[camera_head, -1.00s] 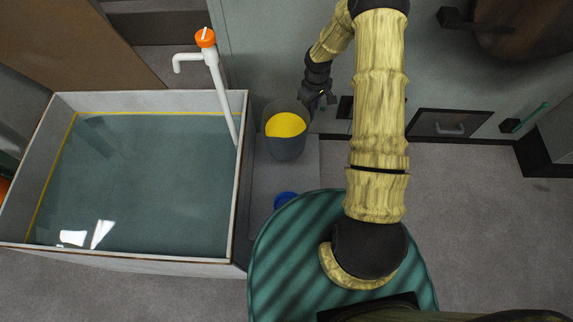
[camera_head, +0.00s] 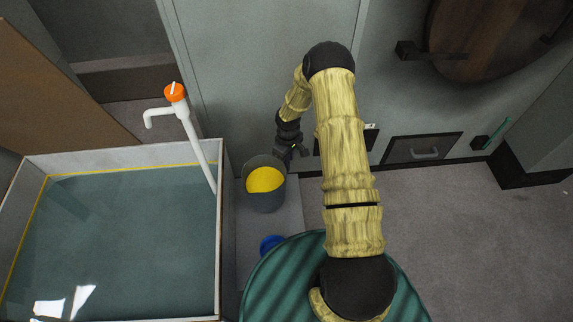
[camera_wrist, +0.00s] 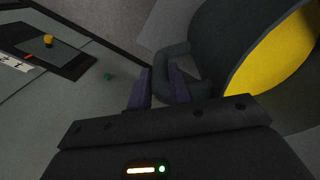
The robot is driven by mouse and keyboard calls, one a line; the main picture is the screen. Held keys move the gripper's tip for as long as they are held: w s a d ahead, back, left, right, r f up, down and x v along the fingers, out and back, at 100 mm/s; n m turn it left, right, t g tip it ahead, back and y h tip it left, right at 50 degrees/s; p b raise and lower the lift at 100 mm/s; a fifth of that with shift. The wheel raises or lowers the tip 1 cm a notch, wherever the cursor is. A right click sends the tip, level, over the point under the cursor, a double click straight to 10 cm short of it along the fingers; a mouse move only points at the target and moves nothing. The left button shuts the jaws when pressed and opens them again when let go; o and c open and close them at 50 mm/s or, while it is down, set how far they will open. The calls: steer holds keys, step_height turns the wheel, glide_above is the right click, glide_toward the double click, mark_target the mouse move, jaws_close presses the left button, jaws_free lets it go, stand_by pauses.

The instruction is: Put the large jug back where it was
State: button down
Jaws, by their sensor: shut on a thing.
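The large jug (camera_head: 266,196) is dark grey with a yellow inside. In the head view it is upright beside the right wall of the water tank, over a pale grey slab. My gripper (camera_head: 300,153) is at the jug's upper right side. In the wrist view the jug (camera_wrist: 222,42) fills the upper right, and the two fingers of my gripper (camera_wrist: 160,88) close around its dark handle (camera_wrist: 178,62). I cannot tell whether the jug's base touches the slab.
The water tank (camera_head: 218,240) with a white tap (camera_head: 196,140) and orange knob (camera_head: 175,92) stands left of the jug. A blue round thing (camera_head: 270,243) lies in front of it. A green ridged round surface (camera_head: 280,285) is nearer. Open floor (camera_head: 450,220) lies right.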

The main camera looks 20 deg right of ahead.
steer(key=shift+s, duration=0.1)
steer(key=shift+s+f, duration=0.1)
steer(key=shift+f, duration=1.85)
steer(key=c, duration=1.3)
jaws_free()
step_height(320, 180, up, 12)
steer(key=shift+r, duration=0.1)
